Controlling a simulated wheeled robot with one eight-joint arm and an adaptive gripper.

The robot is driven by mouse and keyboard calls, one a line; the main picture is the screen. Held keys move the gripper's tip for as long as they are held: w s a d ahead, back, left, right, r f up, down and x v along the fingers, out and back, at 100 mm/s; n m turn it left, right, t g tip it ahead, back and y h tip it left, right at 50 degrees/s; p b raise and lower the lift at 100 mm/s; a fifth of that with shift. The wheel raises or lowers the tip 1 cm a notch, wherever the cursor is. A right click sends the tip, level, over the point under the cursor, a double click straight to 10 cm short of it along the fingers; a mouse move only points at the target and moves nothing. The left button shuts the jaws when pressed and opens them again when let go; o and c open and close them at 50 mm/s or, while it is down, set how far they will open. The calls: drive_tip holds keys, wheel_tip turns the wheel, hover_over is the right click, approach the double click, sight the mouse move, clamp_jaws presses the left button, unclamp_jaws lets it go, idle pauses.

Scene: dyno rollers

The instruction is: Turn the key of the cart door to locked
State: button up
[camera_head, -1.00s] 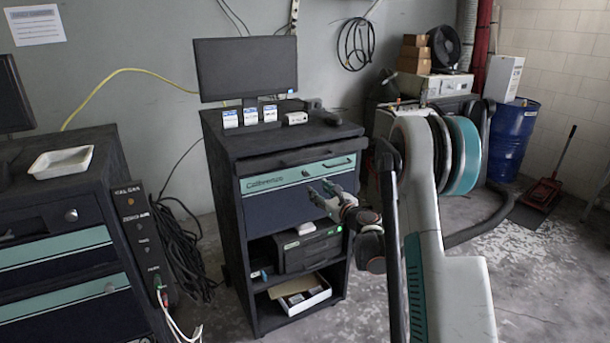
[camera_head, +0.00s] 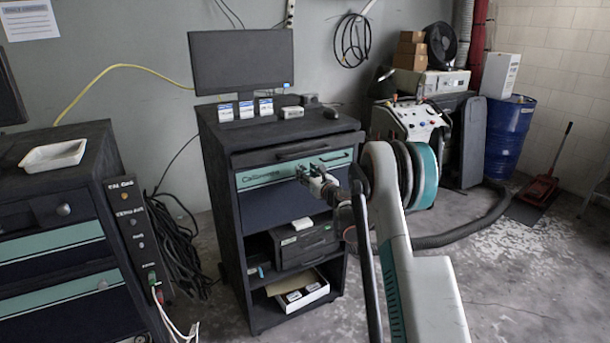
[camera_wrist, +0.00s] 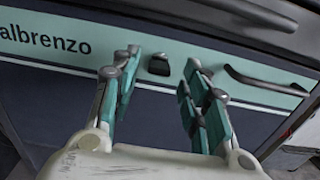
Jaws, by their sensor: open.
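The cart (camera_head: 222,195) is a dark cabinet in the middle of the head view, with a teal strip along its upper front. The strip also shows in the wrist view (camera_wrist: 225,82), with part of the lettering "albrenzo" at left. A small dark key (camera_wrist: 159,66) sits on this strip, between my fingers in the picture. My gripper (camera_head: 309,173) is open and empty in front of the strip. In the wrist view its teal fingers (camera_wrist: 156,72) stand either side of the key, apparently short of it. The key is hidden behind my gripper in the head view.
A dark bar handle (camera_wrist: 262,80) lies right of the key. The cart's dark top edge (camera_wrist: 215,18) overhangs above. Open shelves below hold a dark device (camera_head: 305,243) and a box (camera_head: 298,293). Another cabinet (camera_head: 60,200) stands left.

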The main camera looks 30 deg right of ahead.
drive_tip(key=shift+w+a, duration=0.1)
drive_tip(key=shift+w, duration=0.65)
drive_tip(key=shift+c, duration=0.6)
clamp_jaws()
drive_tip(key=shift+a+n+b, duration=0.1)
drive_tip(key=shift+n+b, duration=0.35)
drive_tip(key=shift+n, duration=8.45)
